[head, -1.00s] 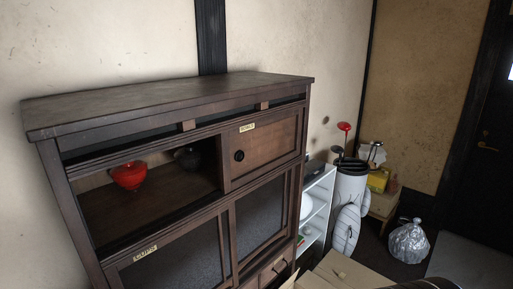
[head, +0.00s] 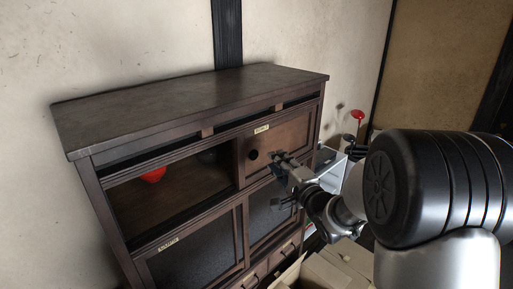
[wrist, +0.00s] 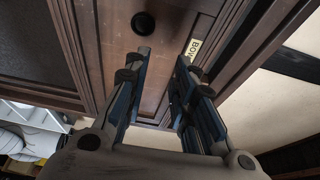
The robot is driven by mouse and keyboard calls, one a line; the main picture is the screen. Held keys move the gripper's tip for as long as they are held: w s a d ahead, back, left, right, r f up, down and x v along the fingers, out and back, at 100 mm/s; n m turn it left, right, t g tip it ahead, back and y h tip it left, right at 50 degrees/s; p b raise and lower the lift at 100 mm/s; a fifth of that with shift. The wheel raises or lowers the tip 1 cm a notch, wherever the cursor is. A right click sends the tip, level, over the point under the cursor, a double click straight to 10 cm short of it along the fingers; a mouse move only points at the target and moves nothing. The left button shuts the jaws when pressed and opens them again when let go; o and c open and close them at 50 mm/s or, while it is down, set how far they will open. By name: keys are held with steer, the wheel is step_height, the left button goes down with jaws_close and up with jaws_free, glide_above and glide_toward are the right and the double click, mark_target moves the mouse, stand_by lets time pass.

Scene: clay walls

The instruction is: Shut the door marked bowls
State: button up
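The bowls door (head: 284,145) is a brown wooden panel at the upper right of a dark cabinet. It has a round black knob (head: 253,155) near its left edge and a label (head: 261,129) at the top. It covers the right half of the upper compartment; the left half is open. A red bowl (head: 153,175) and a dark bowl (head: 207,156) show inside. My gripper (head: 282,179) is in front of the door, right of and below the knob. The wrist view shows its fingers apart and empty, with the knob (wrist: 143,22) beyond the tips and the label (wrist: 195,47) partly hidden.
A lower cups door (head: 195,255) with dark panes sits below the open compartment. An open cardboard box (head: 335,268) stands in front of the cabinet at right. White shelves (head: 333,170) stand beside the cabinet, partly behind my arm.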

mark_target(249, 146)
steer(key=shift+w+a, duration=0.15)
steer(key=shift+w, duration=0.15)
steer(key=shift+c, duration=0.6)
steer(key=x, duration=0.9)
steer(key=shift+f+b, duration=0.1)
steer(key=shift+b, duration=0.2)
jaws_close()
steer(key=s+a, duration=0.1)
steer(key=a, duration=0.1)
steer(key=shift+s+a, duration=0.3)
steer(key=shift+s, duration=0.1)
steer(key=shift+s+a+b, duration=0.25)
steer(key=shift+a+b, duration=0.05)
steer(key=shift+s+a, duration=0.1)
